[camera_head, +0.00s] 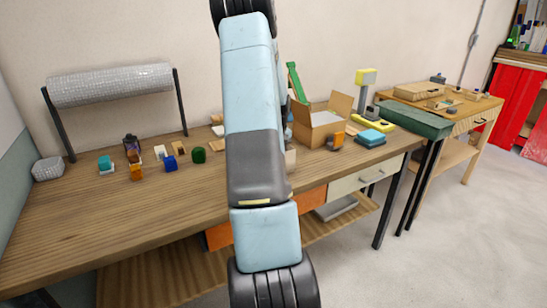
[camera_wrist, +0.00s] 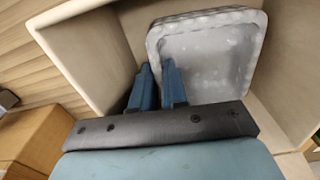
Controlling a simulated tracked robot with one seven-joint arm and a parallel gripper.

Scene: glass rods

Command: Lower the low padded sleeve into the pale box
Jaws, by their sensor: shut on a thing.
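The low padded sleeve (camera_wrist: 207,60) is a pale grey, rounded square piece in the wrist view. My gripper (camera_wrist: 157,64) has two blue fingers and is shut on the sleeve's left edge, one finger on each side of it. The pale box (camera_wrist: 92,58) has smooth light walls around the sleeve and the fingers. The sleeve shows within the box's walls; I cannot tell whether it touches the floor of the box. In the head view my arm hides the gripper and the sleeve, and only a small pale part beside the arm may be the box.
An open cardboard box (camera_head: 318,127) stands right of my arm, with an orange block (camera_head: 336,141) and a blue stack (camera_head: 370,138) near it. Several small coloured blocks stand left, below a bubble-wrap roll (camera_head: 110,85). The bench (camera_head: 100,215) is clear at front left.

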